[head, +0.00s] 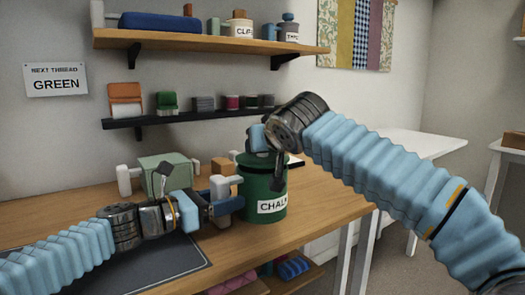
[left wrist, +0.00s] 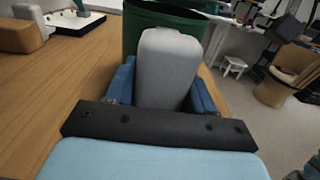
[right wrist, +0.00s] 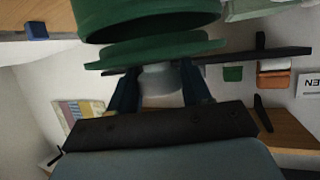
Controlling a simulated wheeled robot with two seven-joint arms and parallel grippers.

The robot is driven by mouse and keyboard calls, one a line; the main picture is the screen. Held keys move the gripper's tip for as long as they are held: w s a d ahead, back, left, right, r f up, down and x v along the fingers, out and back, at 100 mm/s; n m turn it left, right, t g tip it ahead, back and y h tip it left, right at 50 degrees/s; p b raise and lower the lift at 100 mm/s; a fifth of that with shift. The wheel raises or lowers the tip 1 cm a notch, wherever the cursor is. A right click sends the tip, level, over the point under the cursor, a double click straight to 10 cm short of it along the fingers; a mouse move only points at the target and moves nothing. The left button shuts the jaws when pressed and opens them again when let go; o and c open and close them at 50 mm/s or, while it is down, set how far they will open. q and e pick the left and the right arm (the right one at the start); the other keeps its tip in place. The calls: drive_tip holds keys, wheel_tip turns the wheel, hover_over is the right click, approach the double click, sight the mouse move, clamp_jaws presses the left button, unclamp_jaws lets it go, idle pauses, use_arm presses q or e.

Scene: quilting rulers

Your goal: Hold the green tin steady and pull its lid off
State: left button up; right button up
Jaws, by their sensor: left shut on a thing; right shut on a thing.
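The green tin (head: 268,190), labelled CHALK, stands upright on the wooden table near its right end. My left gripper (head: 226,198) is shut on the tin's pale grey handle, which fills the space between its blue fingers in the left wrist view (left wrist: 168,68). My right gripper (head: 266,153) reaches down from above and is shut on the grey knob (right wrist: 160,77) of the lid. In the right wrist view the green lid (right wrist: 160,52) shows a narrower part between its brim and the tin, so it looks raised. I cannot tell whether it is fully clear.
A pale green box (head: 166,172) and a white object (head: 123,180) stand behind my left arm. A dark mat (head: 150,268) lies at the table's front. Two loaded wall shelves, the upper one wooden (head: 200,44), hang behind. A white table (head: 415,150) stands at the right.

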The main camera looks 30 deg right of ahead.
drive_tip(key=shift+r, duration=0.4)
drive_tip(key=shift+r, duration=0.1)
drive_tip(key=shift+r, duration=1.9)
drive_tip(key=s+d+f+n+y, duration=0.1)
drive_tip(key=d+f, duration=0.3)
drive_tip(key=d, duration=0.7)
drive_tip(key=s+d+f+n+y, duration=0.1)
drive_tip(key=d+f+n+y, duration=0.2)
drive_tip(key=d, duration=0.8)
drive_tip(key=shift+s+d+f+y, duration=0.15)
drive_tip(key=shift+d+f+y, duration=0.15)
drive_tip(key=shift+f+y, duration=0.3)
